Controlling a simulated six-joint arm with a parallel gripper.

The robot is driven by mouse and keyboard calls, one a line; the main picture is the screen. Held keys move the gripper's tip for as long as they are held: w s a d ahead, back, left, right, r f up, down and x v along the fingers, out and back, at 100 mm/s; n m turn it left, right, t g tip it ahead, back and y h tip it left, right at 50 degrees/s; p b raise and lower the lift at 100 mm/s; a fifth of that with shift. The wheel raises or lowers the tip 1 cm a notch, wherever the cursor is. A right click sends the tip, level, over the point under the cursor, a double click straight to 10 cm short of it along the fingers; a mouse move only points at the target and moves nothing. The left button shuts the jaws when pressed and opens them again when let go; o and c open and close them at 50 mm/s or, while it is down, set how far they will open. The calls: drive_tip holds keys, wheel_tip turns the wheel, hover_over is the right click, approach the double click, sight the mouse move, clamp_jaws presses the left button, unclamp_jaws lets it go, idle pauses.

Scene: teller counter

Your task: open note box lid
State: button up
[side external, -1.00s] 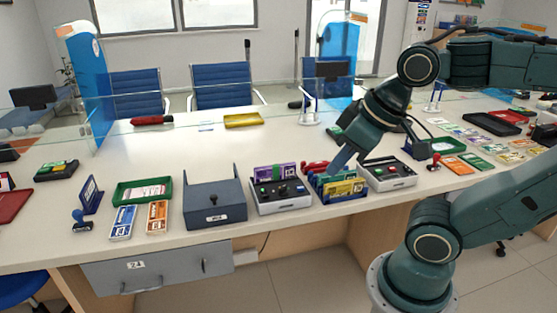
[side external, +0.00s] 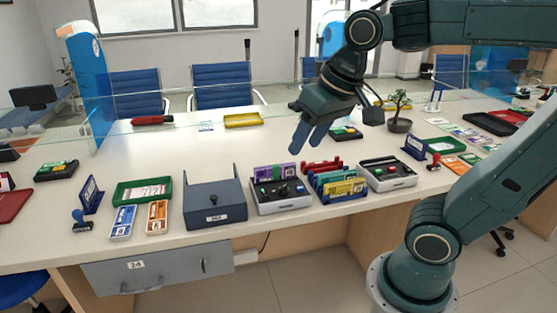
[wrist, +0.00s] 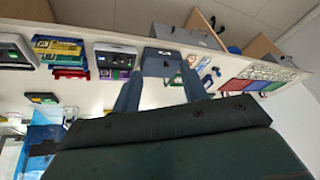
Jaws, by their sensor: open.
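The note box (side external: 215,212) is a blue-grey box with a white label on its front, near the counter's front edge. Its lid (side external: 212,196) lies down between raised side walls and carries a small dark knob (side external: 215,199). The box also shows in the wrist view (wrist: 161,68), between the finger ends in the picture. My gripper (side external: 305,148) is open and empty, in the air above the counter, to the right of and higher than the box. In the wrist view my gripper (wrist: 160,74) shows its two fingers spread apart.
Right of the box stand a grey device with dark top (side external: 283,206), a rack of coloured packs (side external: 340,188) and another grey device (side external: 389,182). Left are a green tray (side external: 130,199), note bundles (side external: 123,222) and a stamp (side external: 80,225).

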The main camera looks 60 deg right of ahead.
drive_tip(key=w+d+m+g, duration=0.1)
drive_tip(key=w+m, duration=0.3)
drive_tip(key=w, duration=0.6)
drive_tip(key=m+g, duration=0.4)
drive_tip(key=m, duration=0.7)
hover_over(213, 196)
wheel_tip(213, 196, down, 14)
drive_tip(key=shift+d+r, duration=0.1)
drive_tip(key=shift+r, duration=0.1)
wheel_tip(213, 196, down, 14)
drive_tip(key=shift+r, duration=0.1)
clamp_jaws()
